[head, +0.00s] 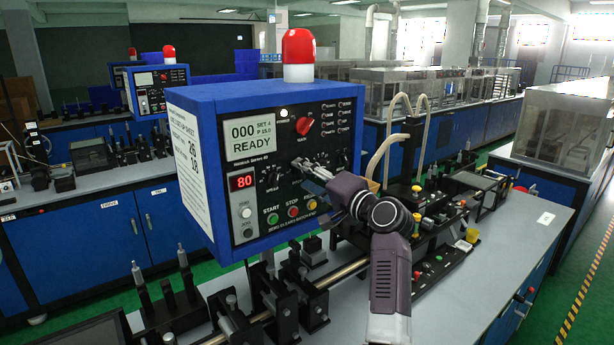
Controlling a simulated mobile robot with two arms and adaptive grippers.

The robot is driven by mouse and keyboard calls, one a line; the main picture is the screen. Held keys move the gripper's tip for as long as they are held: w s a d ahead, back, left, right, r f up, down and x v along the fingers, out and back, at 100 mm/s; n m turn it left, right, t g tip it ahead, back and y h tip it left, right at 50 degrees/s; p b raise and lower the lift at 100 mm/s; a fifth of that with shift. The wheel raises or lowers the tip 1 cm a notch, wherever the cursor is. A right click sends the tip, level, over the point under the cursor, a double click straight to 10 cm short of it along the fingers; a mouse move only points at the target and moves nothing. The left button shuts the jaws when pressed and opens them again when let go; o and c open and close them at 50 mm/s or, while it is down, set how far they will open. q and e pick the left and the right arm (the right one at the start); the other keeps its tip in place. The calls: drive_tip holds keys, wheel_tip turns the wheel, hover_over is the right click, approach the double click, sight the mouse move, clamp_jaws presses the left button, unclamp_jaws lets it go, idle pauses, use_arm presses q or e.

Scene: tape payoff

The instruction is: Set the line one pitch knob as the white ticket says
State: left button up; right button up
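The blue control box (205,100) of the near line faces me, with a black front panel. Its display (248,138) reads "000", "SET 4", "P 65.0" and "READY", and a red readout (242,182) shows 80. A white ticket (188,150) is on the box's left side; its large figures look like 26 and 18, and its small print is unreadable. A black knob (271,178) sits left of my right gripper (302,166), whose fingertips are at the panel's middle. The gripper hides part of the knob row, so I cannot tell which knob is pitch or whether the fingers touch one.
A red selector knob (304,126) is above the gripper. Green START (272,219), red STOP (293,211) and a yellow button (311,204) are below it. A red beacon (299,48) tops the box. Black fixtures (310,300) and rails crowd the bench in front.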

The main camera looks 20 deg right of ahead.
drive_tip(key=c, duration=1.1)
drive_tip(key=shift+c, duration=0.2)
drive_tip(key=shift+d+f+n+b, duration=0.1)
drive_tip(key=shift+f+n+b, duration=0.1)
drive_tip(key=shift+n+b, duration=1.9)
drive_tip(key=shift+n, duration=0.1)
drive_tip(key=shift+r+n+b, duration=0.15)
drive_tip(key=shift+n+b, duration=0.95)
drive_tip(key=shift+n, duration=1.1)
drive_tip(key=shift+r, duration=0.1)
drive_tip(key=o, duration=1.2)
drive_tip(key=shift+c, duration=0.2)
